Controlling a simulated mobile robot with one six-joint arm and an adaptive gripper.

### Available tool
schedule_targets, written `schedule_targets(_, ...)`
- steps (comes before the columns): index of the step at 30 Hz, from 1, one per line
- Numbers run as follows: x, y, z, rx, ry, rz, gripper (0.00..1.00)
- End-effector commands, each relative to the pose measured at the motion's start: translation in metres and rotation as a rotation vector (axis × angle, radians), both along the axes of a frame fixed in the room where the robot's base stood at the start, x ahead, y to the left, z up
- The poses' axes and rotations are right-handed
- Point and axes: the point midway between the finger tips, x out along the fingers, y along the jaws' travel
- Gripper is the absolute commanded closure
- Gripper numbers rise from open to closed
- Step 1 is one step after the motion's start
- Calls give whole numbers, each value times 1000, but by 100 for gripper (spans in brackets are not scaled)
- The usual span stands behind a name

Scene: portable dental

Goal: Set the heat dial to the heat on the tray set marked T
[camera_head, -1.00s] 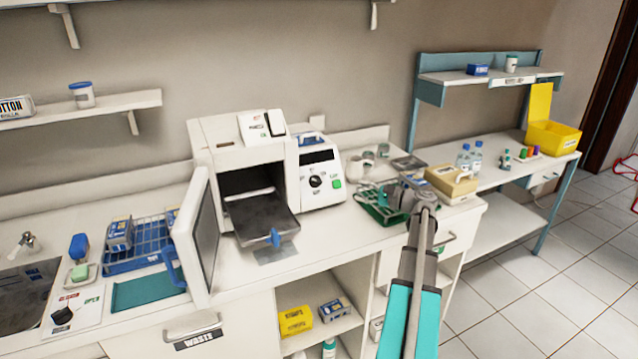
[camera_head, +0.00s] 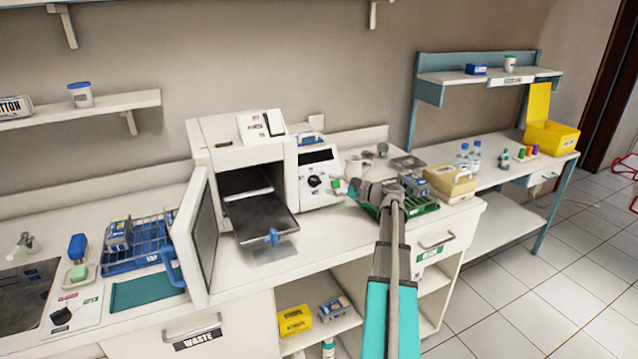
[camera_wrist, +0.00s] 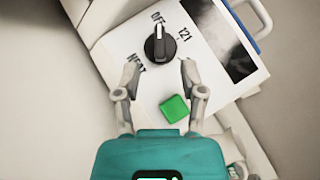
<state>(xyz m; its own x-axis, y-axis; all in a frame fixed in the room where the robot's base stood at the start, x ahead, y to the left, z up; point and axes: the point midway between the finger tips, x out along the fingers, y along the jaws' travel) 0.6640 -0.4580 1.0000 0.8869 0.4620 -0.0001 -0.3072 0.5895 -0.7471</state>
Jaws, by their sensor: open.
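The heat dial (camera_head: 314,181) is a black knob on the white front panel of the sterilizer. In the wrist view the dial (camera_wrist: 160,48) has its white pointer line toward the printed OFF, with 121 to the right and HEAT at lower left. My gripper (camera_head: 352,187) is right of the dial in the head view. In the wrist view my gripper (camera_wrist: 160,70) is open and empty, its fingertips either side of and just short of the dial. Blue and white packs (camera_head: 118,232) stand in a blue wire rack (camera_head: 140,262). No mark T is readable.
A green button (camera_wrist: 174,108) sits below the dial, between my fingers in the wrist view. The sterilizer door (camera_head: 203,235) stands open with a tray (camera_head: 262,222) pulled out. A green tray (camera_head: 425,206) with items and a tan box (camera_head: 452,182) are on the right of the counter.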

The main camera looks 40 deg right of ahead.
Motion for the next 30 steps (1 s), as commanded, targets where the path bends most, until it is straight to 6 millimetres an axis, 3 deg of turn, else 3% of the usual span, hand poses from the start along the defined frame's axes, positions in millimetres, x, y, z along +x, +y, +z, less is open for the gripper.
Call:
schedule_targets(9,35,18,0,0,0,1,47)
schedule_targets(23,42,23,0,0,0,1,47)
schedule_targets(25,42,23,0,0,0,1,55)
schedule_targets(30,42,23,0,0,0,3,86)
